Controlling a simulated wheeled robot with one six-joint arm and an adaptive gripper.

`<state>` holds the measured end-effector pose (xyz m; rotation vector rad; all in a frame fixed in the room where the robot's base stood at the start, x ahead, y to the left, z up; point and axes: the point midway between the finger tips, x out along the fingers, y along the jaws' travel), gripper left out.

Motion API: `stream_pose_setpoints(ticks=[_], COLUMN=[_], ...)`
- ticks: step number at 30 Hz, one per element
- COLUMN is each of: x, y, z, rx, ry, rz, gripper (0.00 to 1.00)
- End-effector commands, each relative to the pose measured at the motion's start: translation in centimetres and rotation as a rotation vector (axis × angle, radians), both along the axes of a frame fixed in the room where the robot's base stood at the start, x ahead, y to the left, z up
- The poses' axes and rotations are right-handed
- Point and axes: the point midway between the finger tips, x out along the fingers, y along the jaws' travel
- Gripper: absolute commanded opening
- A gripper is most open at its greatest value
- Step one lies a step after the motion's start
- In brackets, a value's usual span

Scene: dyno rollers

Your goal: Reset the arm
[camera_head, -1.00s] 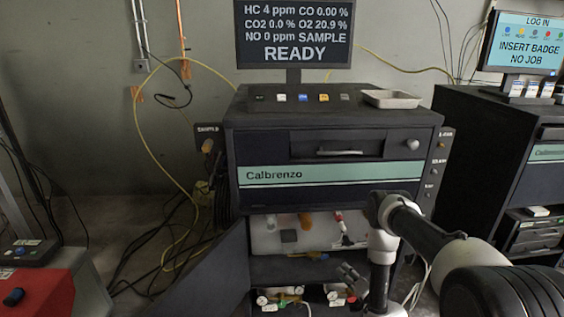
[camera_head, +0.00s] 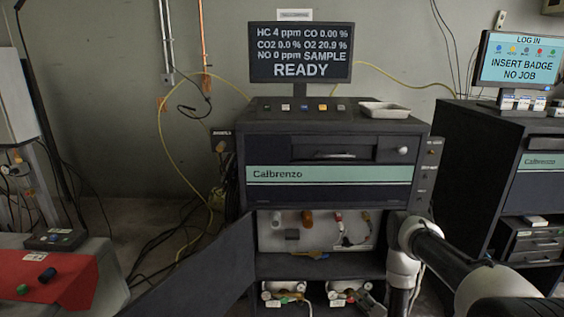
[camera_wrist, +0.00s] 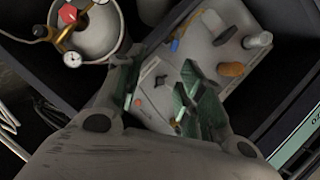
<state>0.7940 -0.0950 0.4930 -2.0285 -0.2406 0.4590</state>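My gripper (camera_wrist: 160,92) is open in the wrist view, its green-padded fingers apart with nothing between them. Behind it is the pale panel (camera_wrist: 228,40) with orange, white and blue fittings; the same panel shows inside the open lower cabinet in the head view (camera_head: 272,240). My arm (camera_head: 440,262) comes in from the lower right of the head view and bends down in front of the cabinet's right side. The gripper is low there, partly hidden by my own arm, close to the right-hand gas bottle fittings (camera_head: 342,290).
The Calbrenzo cabinet (camera_head: 330,192) has its lower door (camera_head: 195,280) swung open to the left. A gas bottle with gauges (camera_wrist: 98,35) is near the gripper. A tray (camera_head: 384,110) lies on top. A second cabinet (camera_head: 470,150) stands right, a red-topped bench (camera_head: 65,275) left.

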Motion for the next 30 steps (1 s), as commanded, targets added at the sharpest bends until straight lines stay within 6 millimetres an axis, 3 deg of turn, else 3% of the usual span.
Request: stream_pose_setpoints(ticks=[5, 10, 16, 20, 23, 25, 29, 30], x=[-0.8, -3.0, -8.2, -11.2, -12.7, -13.2, -13.7, -13.8], y=[-0.1, -0.3, -1.1, -2.4, -4.0, -5.4, -7.5, -8.1], z=[-2.4, -5.7, -10.4, -11.4, -10.0, -7.4, -0.6, 1.9], rx=[-0.084, -0.192, -0.347, -0.469, -0.576, -0.653, -0.759, -0.782], ry=[0.08, 0.209, 0.441, 0.613, 0.753, 0.856, 1.014, 1.054], rz=[0.024, 0.061, 0.139, 0.215, 0.292, 0.354, 0.456, 0.484], gripper=[0.38, 0.38, 0.38, 0.38, 0.38, 0.38, 0.38, 0.38])
